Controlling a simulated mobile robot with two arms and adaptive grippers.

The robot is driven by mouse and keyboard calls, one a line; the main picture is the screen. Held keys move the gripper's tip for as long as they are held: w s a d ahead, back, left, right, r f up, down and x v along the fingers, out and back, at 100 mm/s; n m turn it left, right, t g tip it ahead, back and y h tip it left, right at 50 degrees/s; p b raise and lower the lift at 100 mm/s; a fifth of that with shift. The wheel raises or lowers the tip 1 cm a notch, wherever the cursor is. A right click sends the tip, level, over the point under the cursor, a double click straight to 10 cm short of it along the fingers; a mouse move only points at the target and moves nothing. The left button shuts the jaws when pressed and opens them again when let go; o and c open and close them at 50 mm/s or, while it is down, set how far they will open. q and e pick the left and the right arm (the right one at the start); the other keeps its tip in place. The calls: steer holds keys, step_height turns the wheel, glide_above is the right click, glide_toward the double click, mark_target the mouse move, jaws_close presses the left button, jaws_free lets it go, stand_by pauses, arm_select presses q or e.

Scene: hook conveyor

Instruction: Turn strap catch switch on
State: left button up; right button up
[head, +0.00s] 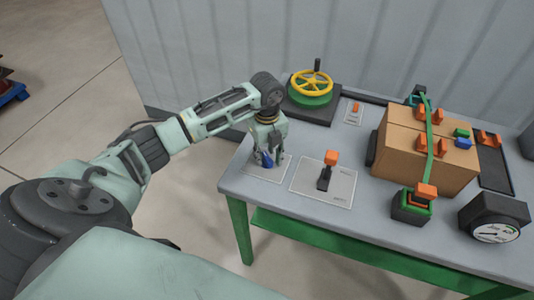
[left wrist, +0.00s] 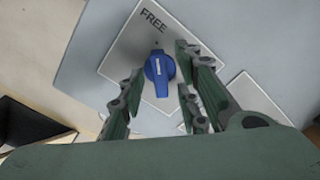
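A blue rotary switch knob (left wrist: 160,72) sits on a pale plate (left wrist: 127,48) marked "FREE"; its white pointer line is visible in the left wrist view. In the head view the blue knob (head: 267,160) is partly hidden under my left gripper (head: 266,156). My left gripper (left wrist: 160,95) is open, pointing down, with its fingers on either side of the knob and apart from it. A green strap (head: 430,135) runs over a cardboard box (head: 400,152) to an orange-topped catch (head: 423,193) at the front. My right gripper is not in view.
An orange-handled lever (head: 329,165) stands on a plate right of the knob. Behind are a yellow handwheel (head: 310,82) and a small orange switch (head: 356,107). A dial gauge (head: 494,230) is at the right on the grey table (head: 380,235). A ribbed wall (head: 230,50) stands behind.

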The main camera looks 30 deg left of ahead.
arm_select(q)
jaws_close()
